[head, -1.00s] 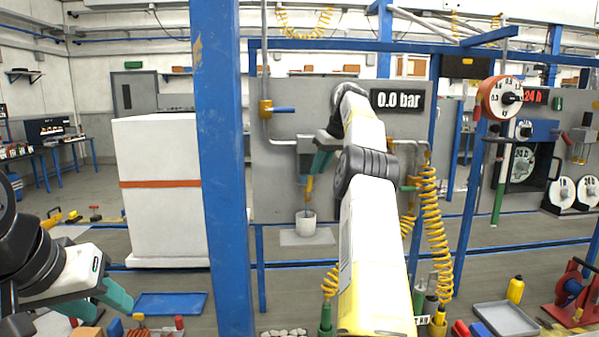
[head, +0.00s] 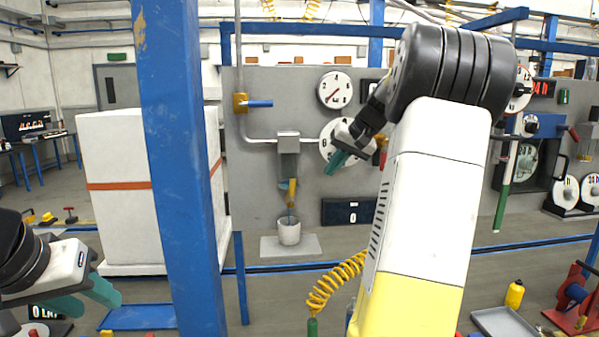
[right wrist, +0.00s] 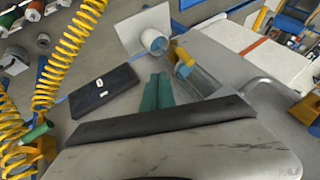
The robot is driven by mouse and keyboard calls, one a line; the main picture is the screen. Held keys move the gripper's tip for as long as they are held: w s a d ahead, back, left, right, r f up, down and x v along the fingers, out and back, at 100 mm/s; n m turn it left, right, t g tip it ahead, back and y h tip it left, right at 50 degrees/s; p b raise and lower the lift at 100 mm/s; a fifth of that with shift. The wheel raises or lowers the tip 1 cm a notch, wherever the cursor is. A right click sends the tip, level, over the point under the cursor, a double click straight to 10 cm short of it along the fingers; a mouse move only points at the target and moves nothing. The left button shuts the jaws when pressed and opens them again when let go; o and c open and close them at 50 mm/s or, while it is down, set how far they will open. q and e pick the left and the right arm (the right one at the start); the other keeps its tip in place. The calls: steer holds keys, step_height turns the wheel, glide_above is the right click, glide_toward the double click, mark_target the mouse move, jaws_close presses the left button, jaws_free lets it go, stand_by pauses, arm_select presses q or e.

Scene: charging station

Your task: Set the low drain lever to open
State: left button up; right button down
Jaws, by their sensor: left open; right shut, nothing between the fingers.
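The low drain lever is most likely the yellow lever (head: 292,192) under the grey filter unit (head: 288,146), above a white cup (head: 289,232). It hangs about upright in the head view. In the right wrist view the yellow lever (right wrist: 183,58) shows close to the clear bowl (right wrist: 197,78) and the cup (right wrist: 153,40). My right gripper (head: 338,162) is shut and empty, to the right of the filter unit and a little higher than the lever. Its green fingers (right wrist: 158,88) point toward the lever and cup area, apparently apart from them. My left gripper (head: 98,300) is open and empty at lower left.
A blue-handled valve (head: 260,104) sits on the pipe above left. A round gauge (head: 335,90) and a dark display box (head: 348,212) are on the panel. A blue post (head: 180,170) stands left of it. My right arm hides the panel's right part.

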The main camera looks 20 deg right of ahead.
mark_target(292, 187)
steer(key=w+a+f, duration=0.6)
steer(key=shift+w+f, duration=0.15)
steer(key=shift+w, duration=0.1)
stand_by(0.3)
